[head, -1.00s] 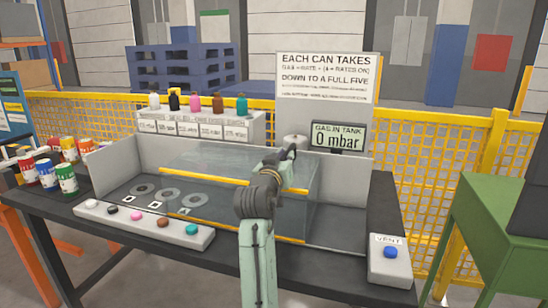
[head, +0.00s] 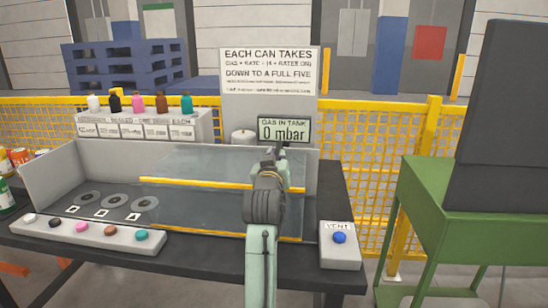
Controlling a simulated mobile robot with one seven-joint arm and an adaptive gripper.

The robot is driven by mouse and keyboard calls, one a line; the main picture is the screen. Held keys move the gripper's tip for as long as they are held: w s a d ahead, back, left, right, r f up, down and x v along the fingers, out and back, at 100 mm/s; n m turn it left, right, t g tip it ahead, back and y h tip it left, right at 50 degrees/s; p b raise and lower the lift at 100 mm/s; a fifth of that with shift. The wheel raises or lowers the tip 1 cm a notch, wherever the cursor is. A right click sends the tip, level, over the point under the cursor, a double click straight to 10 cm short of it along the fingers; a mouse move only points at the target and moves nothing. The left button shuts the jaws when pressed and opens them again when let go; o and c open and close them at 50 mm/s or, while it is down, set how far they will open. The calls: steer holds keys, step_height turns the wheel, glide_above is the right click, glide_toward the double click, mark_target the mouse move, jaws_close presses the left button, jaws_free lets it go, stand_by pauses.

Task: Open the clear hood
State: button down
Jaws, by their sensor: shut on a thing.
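The clear hood (head: 205,205) is a see-through box with yellow edge strips, set over the right part of a grey tray (head: 52,178) on the bench. Its left edge lies near the rightmost of three grey rings (head: 145,204); the other two rings are clear of it. My gripper (head: 270,155) is at the hood's right part, behind my wrist in the head view. It is shut on the hood, though my arm hides the fingertips and the exact contact.
A strip of coloured buttons (head: 85,231) runs along the tray's front left. A vent box (head: 339,255) with a blue button stands close on the right. A gauge (head: 284,130) reads 0 mbar behind the hood. A green stand (head: 460,215) is farther right.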

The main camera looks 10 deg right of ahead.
steer(key=c, duration=1.6)
jaws_free()
steer(key=shift+c, duration=0.2)
steer(key=shift+o, duration=0.4)
steer(key=shift+f, duration=0.1)
steer(key=v, duration=1.2)
